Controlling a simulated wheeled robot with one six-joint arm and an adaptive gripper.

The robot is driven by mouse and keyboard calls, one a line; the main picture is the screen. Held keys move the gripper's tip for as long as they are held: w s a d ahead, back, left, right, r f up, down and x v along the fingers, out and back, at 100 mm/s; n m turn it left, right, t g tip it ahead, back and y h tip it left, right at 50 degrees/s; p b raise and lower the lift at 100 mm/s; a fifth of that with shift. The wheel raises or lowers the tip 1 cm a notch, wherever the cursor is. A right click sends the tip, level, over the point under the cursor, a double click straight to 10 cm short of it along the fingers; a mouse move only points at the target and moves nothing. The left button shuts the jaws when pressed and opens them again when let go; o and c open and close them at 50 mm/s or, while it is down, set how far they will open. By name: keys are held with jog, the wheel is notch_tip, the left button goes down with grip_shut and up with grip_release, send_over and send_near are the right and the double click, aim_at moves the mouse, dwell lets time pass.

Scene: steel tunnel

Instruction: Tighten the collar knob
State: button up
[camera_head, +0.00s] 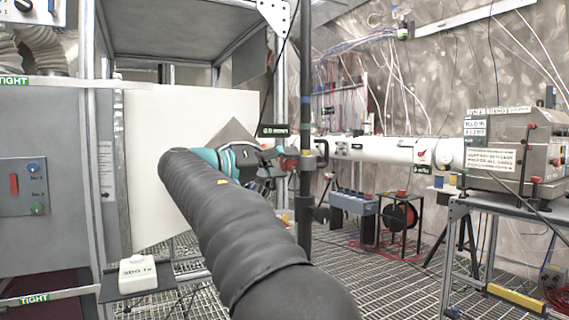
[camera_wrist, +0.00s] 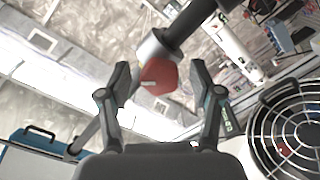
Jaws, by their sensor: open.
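The collar knob (camera_wrist: 158,77) is a red faceted knob on a grey collar (camera_wrist: 157,46) around a dark pole. In the wrist view it lies between and just beyond the two fingertips of my gripper (camera_wrist: 160,85), which is open and empty. No contact between fingers and knob shows. In the head view the dark upright pole (camera_head: 306,110) stands right of the middle, and a red part (camera_head: 289,164) shows beside it, at the end of my black-sleeved arm. My gripper (camera_head: 272,165) is partly hidden there by the arm and wrist.
A white horizontal tube (camera_head: 380,150) runs behind the pole to the right. A bench with a grey instrument box (camera_head: 518,155) stands at the right. A white panel (camera_head: 160,120) and grey cabinet (camera_head: 45,150) are at the left. A round wire guard (camera_wrist: 290,130) lies right of my gripper.

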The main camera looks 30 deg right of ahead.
jog(key=shift+d, duration=0.25)
jog(key=c, duration=1.2)
jog(key=shift+o, duration=0.2)
jog(key=shift+f+b, duration=0.1)
jog(key=shift+b, duration=0.2)
jog(key=shift+f+m+b, duration=0.1)
jog(key=shift+m+b, duration=0.45)
jog(key=shift+m, duration=0.05)
jog(key=shift+m+b, duration=1.1)
jog(key=shift+b, duration=0.1)
jog(key=m+b, duration=0.3)
jog(key=m, duration=0.1)
jog(key=shift+m, duration=0.3)
jog(key=shift+r, duration=0.2)
